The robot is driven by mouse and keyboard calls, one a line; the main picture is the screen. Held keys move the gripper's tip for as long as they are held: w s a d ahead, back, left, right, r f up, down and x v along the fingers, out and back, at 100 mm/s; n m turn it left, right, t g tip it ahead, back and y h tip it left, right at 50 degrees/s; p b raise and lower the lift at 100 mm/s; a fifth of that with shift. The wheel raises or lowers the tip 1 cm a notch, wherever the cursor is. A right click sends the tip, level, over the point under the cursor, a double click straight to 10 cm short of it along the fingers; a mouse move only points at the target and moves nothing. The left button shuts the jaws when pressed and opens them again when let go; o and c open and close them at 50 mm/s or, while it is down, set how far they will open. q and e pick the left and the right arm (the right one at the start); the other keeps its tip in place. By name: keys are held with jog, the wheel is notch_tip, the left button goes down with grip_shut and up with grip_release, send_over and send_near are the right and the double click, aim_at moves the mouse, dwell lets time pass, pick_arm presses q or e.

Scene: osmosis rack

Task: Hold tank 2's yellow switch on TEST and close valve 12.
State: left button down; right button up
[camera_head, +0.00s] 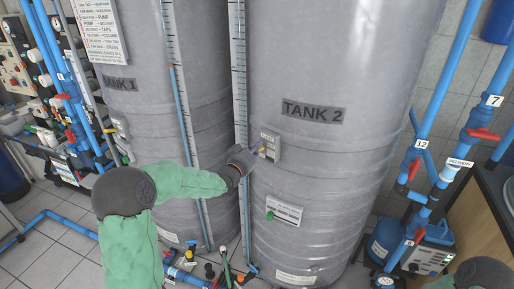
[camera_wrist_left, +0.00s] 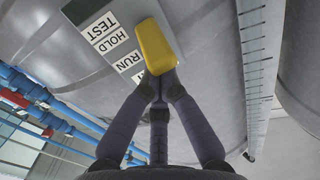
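Tank 2 (camera_head: 330,190) is a large grey tank in the middle of the head view. Its small switch box (camera_head: 270,146) carries the yellow switch (camera_head: 262,151). My left gripper (camera_head: 248,158) is at this box from the left. In the left wrist view its fingers are drawn together at the lower end of the yellow switch (camera_wrist_left: 155,45), touching or nearly so; I cannot tell whether they pinch it. The label plate (camera_wrist_left: 112,38) reads TEST, HOLD, RUN; the selected position is unclear. Valve 12's red handle (camera_head: 414,169) sits below the 12 label, seemingly along its pipe.
Tank 1 (camera_head: 150,90) stands left, with gauge strips between the tanks. Valve 7 (camera_head: 483,134) and the DELIVERY pipe are at right, near a bench (camera_head: 480,200). A blue pump (camera_head: 395,240) stands low right. Pipes and fittings lie on the floor between the tanks.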

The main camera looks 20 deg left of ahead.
pick_arm(q)
jog(key=shift+f+b, duration=0.8)
jog(key=shift+f, duration=0.25)
pick_arm(e)
jog(key=shift+f, duration=0.9)
jog(key=n+t+h, duration=0.2)
jog(key=t+h, duration=0.2)
jog(key=t, duration=1.4)
send_near(416, 170)
jog(key=w, duration=1.1)
jog(key=shift+w+d+r, duration=0.1)
jog(key=shift+w, duration=0.05)
